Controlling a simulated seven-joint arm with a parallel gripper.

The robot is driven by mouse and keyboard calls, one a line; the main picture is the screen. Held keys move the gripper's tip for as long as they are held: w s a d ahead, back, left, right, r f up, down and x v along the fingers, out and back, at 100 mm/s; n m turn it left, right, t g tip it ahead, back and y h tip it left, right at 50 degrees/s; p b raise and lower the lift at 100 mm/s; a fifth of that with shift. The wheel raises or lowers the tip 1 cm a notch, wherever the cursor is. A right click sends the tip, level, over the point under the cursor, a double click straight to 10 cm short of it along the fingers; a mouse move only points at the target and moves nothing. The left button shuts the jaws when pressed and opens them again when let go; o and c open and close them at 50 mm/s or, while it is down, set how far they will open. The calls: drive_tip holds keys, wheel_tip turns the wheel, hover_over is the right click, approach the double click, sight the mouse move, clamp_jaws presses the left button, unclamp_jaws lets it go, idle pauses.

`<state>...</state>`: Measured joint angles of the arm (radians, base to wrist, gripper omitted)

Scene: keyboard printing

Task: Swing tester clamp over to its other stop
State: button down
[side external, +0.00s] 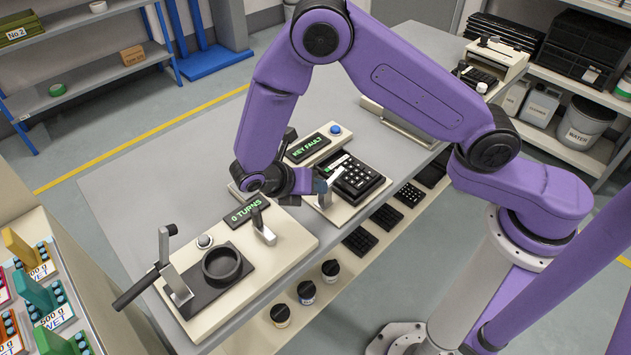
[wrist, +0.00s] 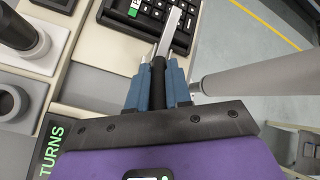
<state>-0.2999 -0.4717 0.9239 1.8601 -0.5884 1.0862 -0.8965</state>
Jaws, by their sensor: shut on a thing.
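The tester (side external: 322,148) stands on the grey bench, its display reading "KEY FAULT" with a blue button beside it. A black keypad (side external: 357,180) lies in its front part; it also shows at the top of the wrist view (wrist: 150,14). The tester clamp is a metal bar (wrist: 171,32) with a black handle (wrist: 158,80). In the wrist view the bar reaches from the handle across the keypad's right part. My gripper (wrist: 157,85) has its blue fingers on both sides of the handle, shut on it. In the side view my gripper (side external: 321,188) is beside the keypad's left edge, hiding the handle.
A cream station (side external: 290,250) with a "0 TURNS" display, a black ring and upright levers stands to the left of my gripper. Several dark key sets (side external: 360,240) and lidded jars (side external: 305,291) sit on a lower shelf in front. Bare bench (side external: 140,210) lies behind the station.

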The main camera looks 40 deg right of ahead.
drive_tip(key=shift+a+f+h, duration=0.15)
drive_tip(key=shift+h, duration=0.35)
drive_tip(key=c, duration=1.1)
unclamp_jaws()
drive_tip(key=shift+o, duration=0.2)
drive_tip(key=v, duration=1.7)
drive_tip(key=shift+a, duration=0.2)
